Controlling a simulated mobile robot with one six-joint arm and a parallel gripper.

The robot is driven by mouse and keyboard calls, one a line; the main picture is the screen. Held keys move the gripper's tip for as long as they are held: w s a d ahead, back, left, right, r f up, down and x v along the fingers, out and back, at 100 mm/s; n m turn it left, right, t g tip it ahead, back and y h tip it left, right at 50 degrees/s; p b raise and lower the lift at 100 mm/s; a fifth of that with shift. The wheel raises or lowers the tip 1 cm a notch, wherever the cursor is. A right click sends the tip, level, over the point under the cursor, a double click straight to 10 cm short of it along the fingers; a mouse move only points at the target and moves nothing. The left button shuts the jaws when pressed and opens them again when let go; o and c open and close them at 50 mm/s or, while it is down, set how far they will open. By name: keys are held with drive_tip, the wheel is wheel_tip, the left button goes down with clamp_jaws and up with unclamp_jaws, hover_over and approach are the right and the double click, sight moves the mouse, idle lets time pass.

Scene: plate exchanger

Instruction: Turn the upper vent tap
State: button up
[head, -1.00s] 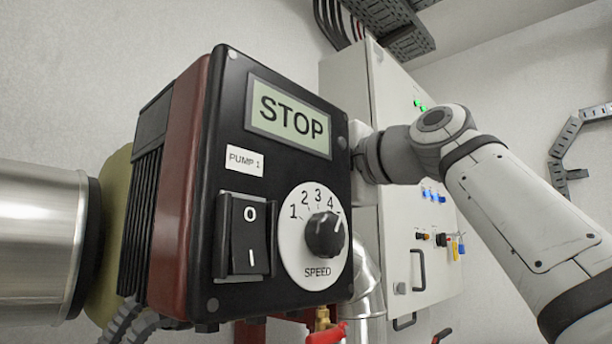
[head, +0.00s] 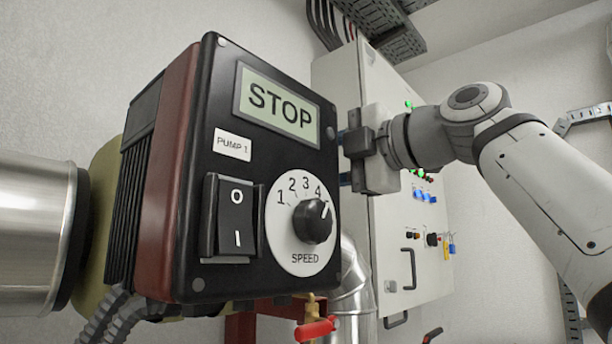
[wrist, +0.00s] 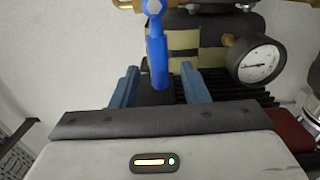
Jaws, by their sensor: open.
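A blue tap lever (wrist: 157,48) on a brass fitting (wrist: 131,5) shows at the top of the wrist view; it looks like the upper vent tap. My gripper (wrist: 160,72) is open, with one blue finger on each side of the lever's lower end. I see a gap on both sides, and cannot tell how deep the lever sits between the fingers. In the head view my gripper's body is beside the right edge of the pump box, which hides the fingertips and the blue lever.
The black pump 1 control box (head: 232,180) reads STOP and fills the middle. A red-handled tap (head: 315,329) is below it. A round pressure gauge (wrist: 255,62) is right of the lever. A grey cabinet (head: 392,260) stands behind my arm.

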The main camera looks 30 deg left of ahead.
drive_tip(key=d, duration=0.3)
drive_tip(key=shift+s, duration=0.3)
